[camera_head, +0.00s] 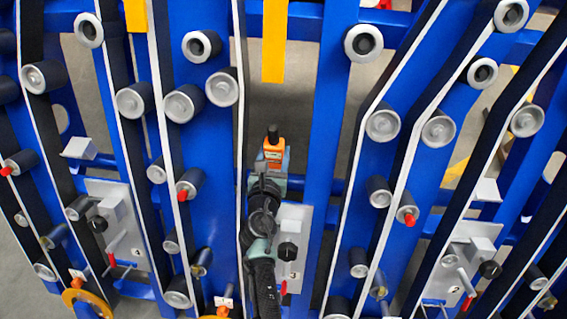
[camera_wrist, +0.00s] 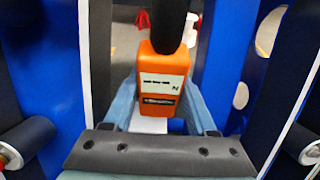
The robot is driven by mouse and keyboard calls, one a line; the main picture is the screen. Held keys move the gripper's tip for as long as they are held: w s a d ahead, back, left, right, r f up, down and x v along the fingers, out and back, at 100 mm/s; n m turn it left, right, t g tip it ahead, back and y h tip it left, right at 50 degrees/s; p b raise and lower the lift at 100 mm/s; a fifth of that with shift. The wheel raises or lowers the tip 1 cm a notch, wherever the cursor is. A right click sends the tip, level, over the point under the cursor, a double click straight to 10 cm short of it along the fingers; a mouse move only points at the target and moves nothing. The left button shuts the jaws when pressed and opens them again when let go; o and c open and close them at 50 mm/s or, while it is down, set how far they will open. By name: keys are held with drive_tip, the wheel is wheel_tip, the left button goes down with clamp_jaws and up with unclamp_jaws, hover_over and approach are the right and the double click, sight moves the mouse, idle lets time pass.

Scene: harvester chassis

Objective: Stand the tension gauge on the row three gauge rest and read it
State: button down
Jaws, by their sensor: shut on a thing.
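The orange tension gauge (camera_head: 273,155) has a black upper end and is upright in my gripper (camera_head: 270,165). In the wrist view the gauge (camera_wrist: 162,82) sits between the two blue-grey fingers, which are shut on it. Its pale screen shows dashes and an N, with no number. A white surface (camera_wrist: 150,125) shows just below the gauge. It may be the row three gauge rest; I cannot tell whether the gauge touches it. The grey plate marked 3 (camera_head: 292,270) is partly hidden by my arm.
Blue uprights with grey rollers and black-and-white belts (camera_head: 240,130) stand on both sides of the gauge. Similar white ledges show at left (camera_head: 80,148) and right (camera_head: 487,190). A yellow bar (camera_head: 275,40) hangs behind. A black knob (camera_head: 288,250) sits on the row three plate.

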sight(270, 158)
drive_tip(key=shift+w+a+b, duration=0.35)
drive_tip(key=shift+w+a, duration=0.3)
drive_tip(key=shift+w, duration=0.35)
drive_tip(key=shift+f+b, duration=0.6)
drive_tip(key=shift+f, duration=0.05)
drive_tip(key=shift+f+b, duration=1)
drive_tip(key=shift+f, duration=0.1)
drive_tip(key=shift+f+b, duration=0.35)
drive_tip(key=shift+f, duration=0.1)
drive_tip(key=shift+c, duration=1.4)
unclamp_jaws()
drive_tip(key=shift+o, duration=0.8)
drive_tip(key=shift+s, duration=0.1)
drive_tip(key=p+v, duration=0.2)
drive_tip(key=v, duration=1.1)
